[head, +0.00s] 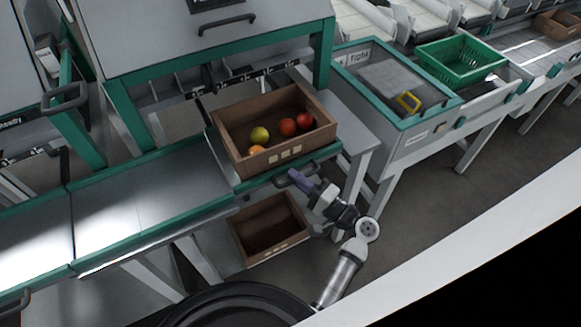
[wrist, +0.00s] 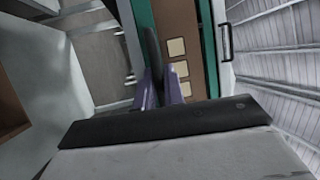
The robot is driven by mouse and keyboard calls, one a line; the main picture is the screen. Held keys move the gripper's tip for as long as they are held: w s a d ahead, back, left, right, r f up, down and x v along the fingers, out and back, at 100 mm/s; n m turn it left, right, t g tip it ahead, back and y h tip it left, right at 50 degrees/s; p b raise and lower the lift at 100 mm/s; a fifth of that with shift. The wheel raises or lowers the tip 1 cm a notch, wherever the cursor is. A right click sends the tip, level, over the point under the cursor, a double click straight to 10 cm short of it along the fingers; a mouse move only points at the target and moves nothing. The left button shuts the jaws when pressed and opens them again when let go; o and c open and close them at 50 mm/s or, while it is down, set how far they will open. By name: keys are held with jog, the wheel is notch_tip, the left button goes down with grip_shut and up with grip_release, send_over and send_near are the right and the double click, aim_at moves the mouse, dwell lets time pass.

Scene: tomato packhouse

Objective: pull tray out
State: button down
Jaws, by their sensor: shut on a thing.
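The tray (head: 326,154) is a teal-edged shelf at the front of the grey station. A brown crate (head: 237,168) with several red, orange and yellow-green tomatoes stands on it. A dark bar handle (head: 280,180) is on the tray's front edge. My gripper (head: 296,177), with purple fingers, is shut on this handle near its right part. In the wrist view the purple fingers of my gripper (wrist: 163,92) close around the dark handle (wrist: 152,48), beside the tray's teal edge (wrist: 142,14). The grip contact is partly hidden by the fingers.
A second, empty brown crate (head: 238,241) sits low under the tray, close to my arm. A teal-edged conveyor (head: 150,203) lies left. A teal-framed bin table (head: 425,128) with a green basket (head: 462,78) beyond stands right. Grey floor is open at front right.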

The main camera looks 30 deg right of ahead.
jog(key=shift+s, duration=0.4)
jog(key=c, duration=1.8)
grip_release()
jog(key=b+v, duration=0.3)
jog(key=v, duration=1.1)
